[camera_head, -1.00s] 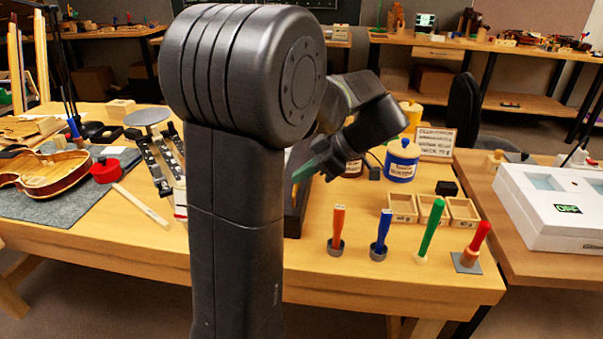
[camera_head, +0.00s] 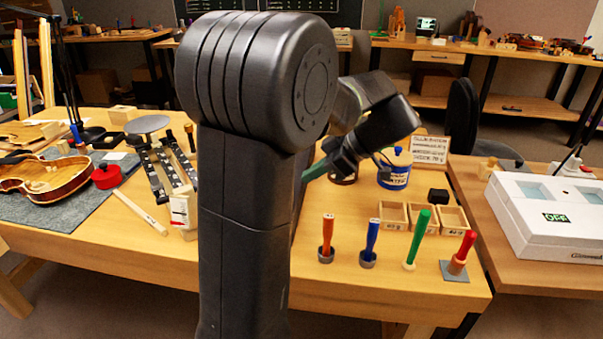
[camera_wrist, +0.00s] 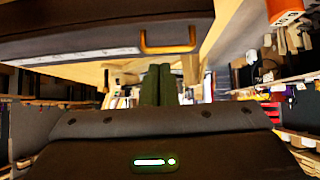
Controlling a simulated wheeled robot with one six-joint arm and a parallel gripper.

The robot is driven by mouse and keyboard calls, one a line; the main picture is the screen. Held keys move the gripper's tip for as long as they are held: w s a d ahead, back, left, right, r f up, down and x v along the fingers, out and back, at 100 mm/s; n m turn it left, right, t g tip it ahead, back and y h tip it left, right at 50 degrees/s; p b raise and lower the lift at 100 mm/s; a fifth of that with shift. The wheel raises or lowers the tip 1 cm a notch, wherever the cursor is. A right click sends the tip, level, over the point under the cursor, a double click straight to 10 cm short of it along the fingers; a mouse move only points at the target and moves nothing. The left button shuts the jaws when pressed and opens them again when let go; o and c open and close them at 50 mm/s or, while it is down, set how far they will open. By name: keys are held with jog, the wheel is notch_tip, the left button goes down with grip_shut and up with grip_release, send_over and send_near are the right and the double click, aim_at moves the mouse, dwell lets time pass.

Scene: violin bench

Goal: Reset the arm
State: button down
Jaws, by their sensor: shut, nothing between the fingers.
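My gripper (camera_head: 316,171) hangs above the bench in the middle of the head view, partly behind my own arm. It points down and to the left. In the wrist view its two green fingers (camera_wrist: 160,86) are together with nothing between them. The wrist view looks along the fingers toward a dark case-like thing with an orange-brown handle (camera_wrist: 168,47) above them. My arm hides the middle of the workbench (camera_head: 150,255) in the head view.
Upright orange (camera_head: 327,232), blue (camera_head: 371,238), green (camera_head: 420,238) and red (camera_head: 467,246) handles stand at the bench's front right. A violin (camera_head: 50,180) lies left. A white machine (camera_head: 560,215) stands right.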

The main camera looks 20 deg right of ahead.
jog(key=s+d, duration=0.2)
jog(key=d, duration=0.1)
jog(key=s+d, duration=0.1)
jog(key=shift+d+f, duration=0.15)
jog(key=shift+f, duration=0.1)
jog(key=w+a, duration=0.2)
jog(key=w+a+r, duration=0.1)
jog(key=a, duration=0.2)
jog(key=w+a, duration=0.2)
jog(key=a, duration=0.1)
jog(key=shift+w+a+r, duration=0.2)
jog(key=shift+w+r, duration=0.1)
jog(key=f, duration=0.1)
jog(key=f+b, duration=0.1)
jog(key=f, duration=0.1)
jog(key=shift+s+d+f+b, duration=0.2)
jog(key=shift+d+b, duration=0.1)
jog(key=shift+d, duration=0.1)
jog(key=shift+s+f, duration=0.1)
